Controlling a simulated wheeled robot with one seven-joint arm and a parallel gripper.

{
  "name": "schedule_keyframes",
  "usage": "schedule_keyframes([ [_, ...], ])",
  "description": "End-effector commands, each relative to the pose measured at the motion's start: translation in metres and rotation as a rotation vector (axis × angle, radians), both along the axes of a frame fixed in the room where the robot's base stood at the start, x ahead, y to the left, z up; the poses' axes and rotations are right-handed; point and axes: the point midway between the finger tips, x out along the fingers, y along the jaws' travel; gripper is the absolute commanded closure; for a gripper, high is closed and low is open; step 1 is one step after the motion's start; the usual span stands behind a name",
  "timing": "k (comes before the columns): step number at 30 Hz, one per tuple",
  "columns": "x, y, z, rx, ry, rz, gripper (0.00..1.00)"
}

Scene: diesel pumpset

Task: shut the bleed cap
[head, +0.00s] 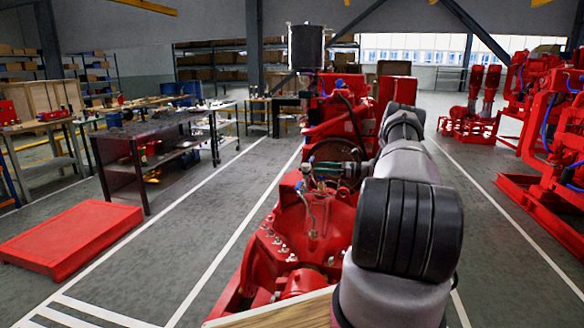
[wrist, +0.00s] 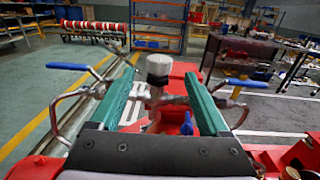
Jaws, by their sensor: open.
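In the wrist view, a pale grey round cap (wrist: 158,66), likely the bleed cap, stands upright on a metal fitting above a red machine part. My gripper (wrist: 158,88) is open, its two green-padded fingers on either side of the cap's line of sight, with gaps to both sides. I cannot tell whether the cap lies between the pads or beyond the tips. In the head view my gripper (head: 325,169) is low over the red pumpset (head: 285,240); my arm hides much of the machine, and the cap is not clear there.
Blue-handled levers on bent metal pipes flank my fingers, one at left (wrist: 67,66) and one at right (wrist: 248,83). A dark upright cylinder (head: 306,47) stands behind. A red platform (head: 70,238) lies on the floor at left, beside a dark workbench (head: 155,145). Open floor separates them from the pumpset.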

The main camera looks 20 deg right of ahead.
Motion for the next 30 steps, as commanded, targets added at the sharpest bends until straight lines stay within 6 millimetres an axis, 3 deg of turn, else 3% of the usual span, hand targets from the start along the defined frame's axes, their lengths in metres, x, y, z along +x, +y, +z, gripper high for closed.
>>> schedule_keyframes([
  [15,0.046,0.076,0.000,-0.004,0.001,0.005,0.20],
  [29,0.053,0.087,0.000,-0.003,0.001,0.003,0.20],
  [30,0.053,0.087,0.000,-0.003,0.001,0.003,0.36],
])
